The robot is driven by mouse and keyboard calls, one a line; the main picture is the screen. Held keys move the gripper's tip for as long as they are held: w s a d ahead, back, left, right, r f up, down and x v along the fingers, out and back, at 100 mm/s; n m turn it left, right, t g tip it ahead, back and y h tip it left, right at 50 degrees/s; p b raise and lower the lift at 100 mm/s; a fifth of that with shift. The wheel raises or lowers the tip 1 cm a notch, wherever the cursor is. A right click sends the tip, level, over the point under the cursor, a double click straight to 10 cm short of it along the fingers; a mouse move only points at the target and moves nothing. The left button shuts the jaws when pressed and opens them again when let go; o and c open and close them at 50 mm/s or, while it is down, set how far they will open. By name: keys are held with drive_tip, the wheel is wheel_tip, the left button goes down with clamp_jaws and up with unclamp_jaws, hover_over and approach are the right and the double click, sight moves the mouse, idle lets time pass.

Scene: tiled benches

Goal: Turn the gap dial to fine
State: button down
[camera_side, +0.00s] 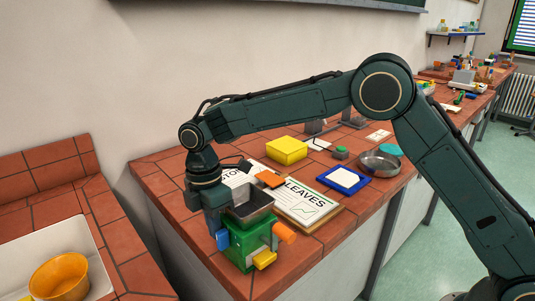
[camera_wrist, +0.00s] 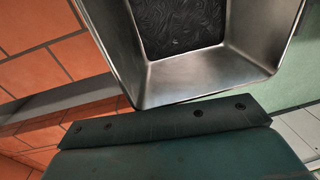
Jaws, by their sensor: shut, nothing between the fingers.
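A green mill-like machine (camera_side: 243,248) stands near the bench's front edge, with an open metal hopper (camera_side: 262,208) on top. A blue part (camera_side: 222,239) is on its left side, an orange part (camera_side: 284,232) on its right, and a yellow part (camera_side: 265,259) low at the front. I cannot tell which is the gap dial, and no setting marks are readable. My gripper (camera_side: 213,228) points down beside the machine's left side, close to the blue part. It is shut and empty; whether it touches is unclear. The hopper (camera_wrist: 200,75) fills the upper wrist view, dark and textured inside.
Behind the machine lie printed sheets (camera_side: 307,203), one reading "LEAVES", with an orange block (camera_side: 270,179). A yellow box (camera_side: 287,150), a blue-edged white tile (camera_side: 343,180) and a metal dish (camera_side: 380,163) stand farther back. An orange bowl (camera_side: 59,277) sits in a sink at left.

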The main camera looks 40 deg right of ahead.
drive_tip(key=shift+s+f, duration=0.35)
drive_tip(key=shift+s, duration=0.4)
drive_tip(key=shift+r, duration=0.15)
wheel_tip(320, 180, up, 8)
drive_tip(key=w, duration=0.1)
drive_tip(key=shift+w+r, duration=0.2)
drive_tip(key=shift+w, duration=0.15)
drive_tip(key=s+r+m+t, duration=0.4)
drive_tip(key=r+m+t, duration=0.1)
drive_tip(key=m, duration=1.3)
drive_tip(key=shift+r+t, duration=0.3)
drive_tip(key=shift+r, duration=0.5)
